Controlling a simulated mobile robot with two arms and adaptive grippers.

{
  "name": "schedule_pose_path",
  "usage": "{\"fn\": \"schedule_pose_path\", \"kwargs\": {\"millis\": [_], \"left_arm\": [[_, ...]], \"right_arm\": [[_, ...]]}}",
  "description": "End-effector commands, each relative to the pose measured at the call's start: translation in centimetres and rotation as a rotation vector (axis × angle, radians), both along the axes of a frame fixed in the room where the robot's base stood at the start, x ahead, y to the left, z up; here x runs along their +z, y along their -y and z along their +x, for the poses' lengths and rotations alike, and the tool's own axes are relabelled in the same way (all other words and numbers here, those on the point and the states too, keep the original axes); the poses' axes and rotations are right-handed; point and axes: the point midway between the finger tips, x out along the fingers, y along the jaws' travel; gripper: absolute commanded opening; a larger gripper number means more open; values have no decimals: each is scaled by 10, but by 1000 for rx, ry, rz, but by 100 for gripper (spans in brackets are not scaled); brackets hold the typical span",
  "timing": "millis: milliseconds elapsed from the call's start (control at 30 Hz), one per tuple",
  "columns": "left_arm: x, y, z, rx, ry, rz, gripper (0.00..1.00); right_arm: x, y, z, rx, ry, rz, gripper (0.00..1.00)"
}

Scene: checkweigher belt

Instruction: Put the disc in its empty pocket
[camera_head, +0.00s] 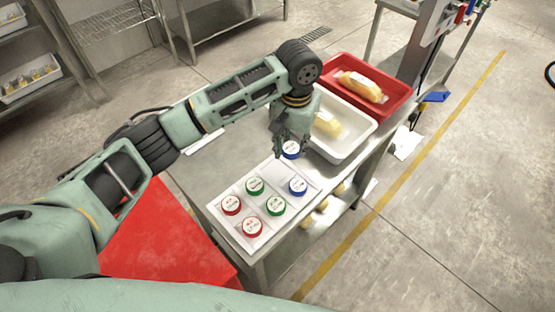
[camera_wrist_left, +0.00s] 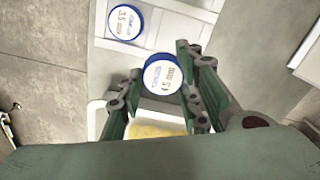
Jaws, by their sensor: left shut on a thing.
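My left gripper (camera_head: 291,151) is shut on a blue-rimmed disc with a white printed label (camera_head: 291,149). In the left wrist view this disc (camera_wrist_left: 163,74) sits between the two fingertips, label facing the camera. The gripper is at the far end of a white tray (camera_head: 247,243). The tray's other pockets hold two red discs (camera_head: 231,204), two green discs (camera_head: 276,205) and one blue disc (camera_head: 298,185). The empty pocket (camera_head: 277,173) is at the far end, beside the seated blue disc, which also shows in the left wrist view (camera_wrist_left: 125,22). My right gripper is out of view.
The white tray lies on a grey metal table (camera_head: 222,168). Behind it stand a white bin (camera_head: 346,152) with a yellow packed item and a red bin (camera_head: 393,112) with another. Shelving (camera_head: 105,28) stands at the back left.

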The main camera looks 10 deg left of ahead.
Motion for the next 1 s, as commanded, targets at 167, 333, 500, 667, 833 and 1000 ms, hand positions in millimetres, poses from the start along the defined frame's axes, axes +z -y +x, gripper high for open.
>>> {"fn": "schedule_pose_path", "kwargs": {"millis": [167,333,500,667,833,1000], "left_arm": [[-17,-27,-16,1,-1,0,3],[-26,-34,-21,0,-1,-1,3],[-49,-35,-22,1,-2,0,3],[-64,-34,-21,-1,1,0,3],[-65,-34,-21,-1,2,0,3],[-66,-34,-21,-1,2,0,34]], "right_arm": [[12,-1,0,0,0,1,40],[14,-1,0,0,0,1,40],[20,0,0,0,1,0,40],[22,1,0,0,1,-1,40],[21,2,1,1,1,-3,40],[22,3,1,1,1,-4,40]]}}
